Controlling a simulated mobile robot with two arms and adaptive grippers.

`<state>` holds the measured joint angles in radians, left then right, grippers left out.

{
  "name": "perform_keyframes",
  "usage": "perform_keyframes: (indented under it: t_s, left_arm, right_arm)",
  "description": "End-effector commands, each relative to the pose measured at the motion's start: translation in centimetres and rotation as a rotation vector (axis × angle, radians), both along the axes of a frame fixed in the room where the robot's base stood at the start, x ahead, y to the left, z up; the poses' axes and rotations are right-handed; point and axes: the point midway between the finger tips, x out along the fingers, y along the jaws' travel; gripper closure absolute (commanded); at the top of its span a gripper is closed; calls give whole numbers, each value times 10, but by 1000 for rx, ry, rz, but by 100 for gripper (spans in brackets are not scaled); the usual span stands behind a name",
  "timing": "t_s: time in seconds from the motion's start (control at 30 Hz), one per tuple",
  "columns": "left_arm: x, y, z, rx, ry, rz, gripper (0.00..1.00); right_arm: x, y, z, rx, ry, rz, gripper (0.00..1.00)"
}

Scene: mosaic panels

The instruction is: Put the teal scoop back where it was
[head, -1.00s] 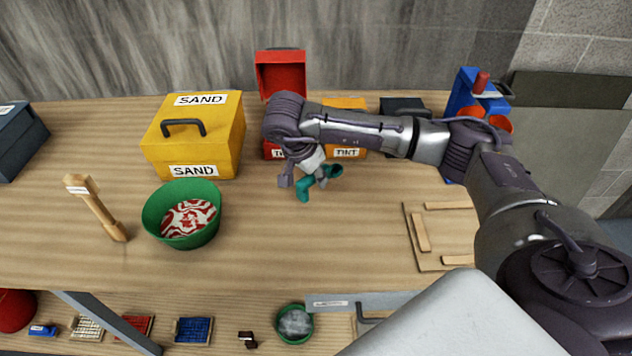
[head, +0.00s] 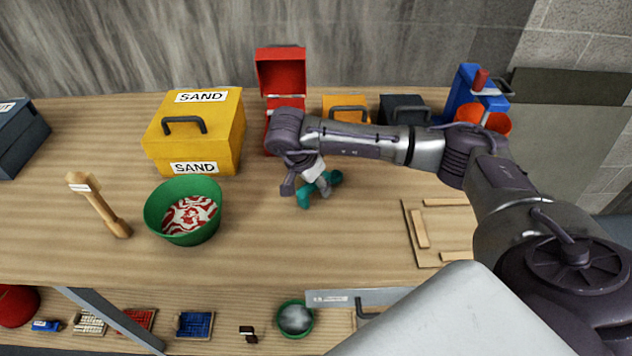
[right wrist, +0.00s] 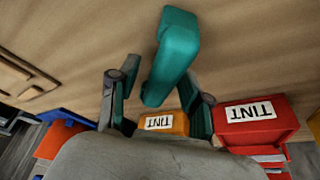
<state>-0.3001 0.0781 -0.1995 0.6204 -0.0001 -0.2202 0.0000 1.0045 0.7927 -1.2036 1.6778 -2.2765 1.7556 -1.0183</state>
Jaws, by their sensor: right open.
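The teal scoop (head: 304,199) is by my right gripper, over the middle of the table in front of the tint boxes. In the right wrist view the scoop (right wrist: 172,55) lies between the two spread fingers, with a visible gap on each side. My right gripper (right wrist: 158,105) is open around it; in the head view the gripper (head: 324,187) partly covers the scoop's middle. I cannot tell whether the scoop rests on the table. My left gripper is not in view.
Behind are a yellow SAND box (head: 224,138), an open red box (head: 281,75) and an orange tint box (head: 345,103). A wooden frame (head: 420,229) lies right.

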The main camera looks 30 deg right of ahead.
Motion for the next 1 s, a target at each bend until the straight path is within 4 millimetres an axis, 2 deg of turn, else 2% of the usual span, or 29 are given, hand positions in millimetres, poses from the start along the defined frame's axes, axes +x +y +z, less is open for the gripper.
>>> perform_keyframes:
  t_s: [0.1,0.23,0.6,0.7,1.0]
  left_arm:
    - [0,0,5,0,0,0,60]
    - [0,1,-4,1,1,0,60]
    - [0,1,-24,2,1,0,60]
    - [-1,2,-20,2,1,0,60]
    - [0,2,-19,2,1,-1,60]
  right_arm:
    - [0,0,5,0,0,0,52]
    - [0,6,17,1,-5,1,52]
    - [-7,34,91,0,-6,2,52]
    - [-8,38,106,-1,-4,2,52]
    - [-10,42,116,0,0,0,52]
